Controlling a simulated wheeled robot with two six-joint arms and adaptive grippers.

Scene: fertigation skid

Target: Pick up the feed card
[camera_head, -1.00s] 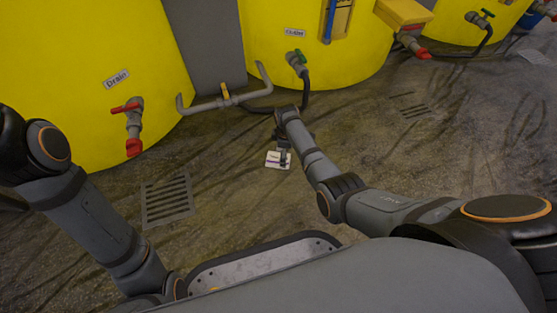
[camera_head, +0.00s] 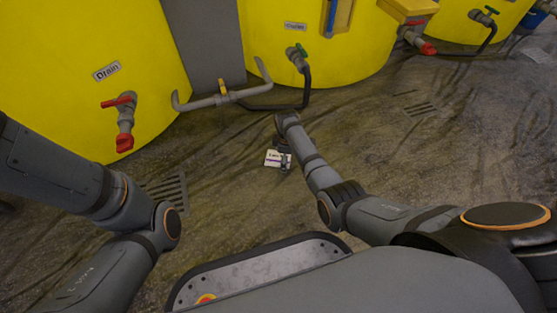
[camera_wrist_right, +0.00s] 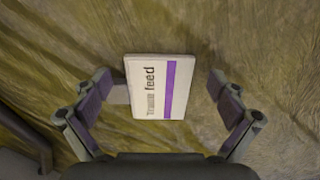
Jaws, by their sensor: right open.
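The feed card (camera_wrist_right: 148,88) is a white card with a purple stripe and the word "feed" printed on it. It lies between the open fingers of my right gripper (camera_wrist_right: 160,95) in the right wrist view, with a gap on the right side; on the left I cannot tell whether a finger touches it. In the head view the card (camera_head: 274,158) shows low over or on the floor, partly covered by the right gripper (camera_head: 284,160). My left arm comes in from the left in the head view, but its gripper is not visible.
Yellow tanks stand at the back, with a red-handled drain valve (camera_head: 122,118) and a green-handled valve (camera_head: 298,58). A grey pipe (camera_head: 215,101) runs between them near the floor. A floor grate (camera_head: 168,192) lies left of the card. Floor to the right is open.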

